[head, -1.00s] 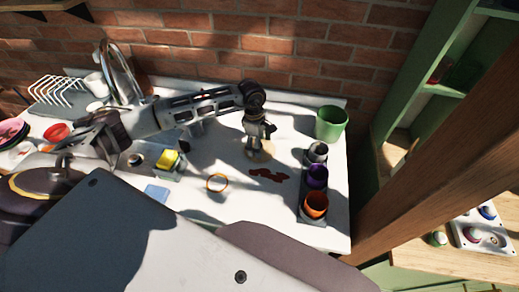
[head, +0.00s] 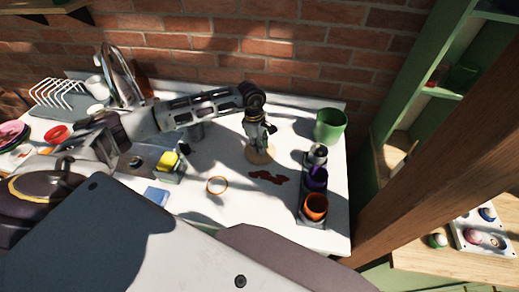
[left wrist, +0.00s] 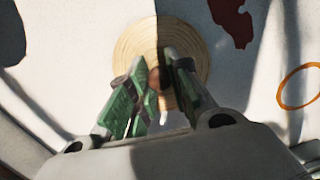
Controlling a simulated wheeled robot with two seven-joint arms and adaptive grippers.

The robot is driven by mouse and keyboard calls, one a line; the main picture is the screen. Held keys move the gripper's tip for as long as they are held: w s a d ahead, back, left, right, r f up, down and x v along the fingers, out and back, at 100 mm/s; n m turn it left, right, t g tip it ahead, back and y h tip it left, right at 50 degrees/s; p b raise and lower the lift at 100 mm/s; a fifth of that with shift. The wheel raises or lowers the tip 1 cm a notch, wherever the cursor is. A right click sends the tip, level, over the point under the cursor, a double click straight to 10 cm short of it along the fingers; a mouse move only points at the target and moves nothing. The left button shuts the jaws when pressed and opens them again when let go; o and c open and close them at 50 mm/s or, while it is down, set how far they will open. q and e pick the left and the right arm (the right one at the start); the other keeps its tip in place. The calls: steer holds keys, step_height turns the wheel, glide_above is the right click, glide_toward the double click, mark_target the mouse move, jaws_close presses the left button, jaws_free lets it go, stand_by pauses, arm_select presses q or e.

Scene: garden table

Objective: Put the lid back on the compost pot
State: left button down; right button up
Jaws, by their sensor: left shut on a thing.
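The lid (head: 261,156) is a round, pale wooden disc on the white table, below my left gripper in the head view. The lid also shows in the left wrist view (left wrist: 133,50), with a brown knob between the fingers. My left gripper (head: 258,143) points down and is shut on the knob; its green-padded fingers (left wrist: 160,85) partly hide the lid. I cannot tell whether the lid is touching the table. The green pot (head: 329,127), likely the compost pot, stands open to the right and behind the gripper. My right gripper is not in view.
A rack with several cups, including an orange one (head: 315,206), stands in front of the green pot. A dark red patch (head: 268,177) and an orange ring (head: 217,185) lie in front of the lid. A yellow sponge (head: 168,160) sits left. A brick wall is behind.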

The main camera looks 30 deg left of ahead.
arm_select(q)
steer(key=shift+s+f, duration=0.3)
steer(key=shift+f, duration=0.05)
steer(key=shift+r, duration=0.25)
steer(key=r, duration=0.2)
steer(key=r+b, duration=0.1)
steer(key=r, duration=0.5)
steer(key=shift+w+r+b, duration=0.1)
steer(key=shift+w+b, duration=0.15)
steer(key=shift+b, duration=0.1)
steer(key=shift+r, duration=0.8)
steer(key=shift+f, duration=0.1)
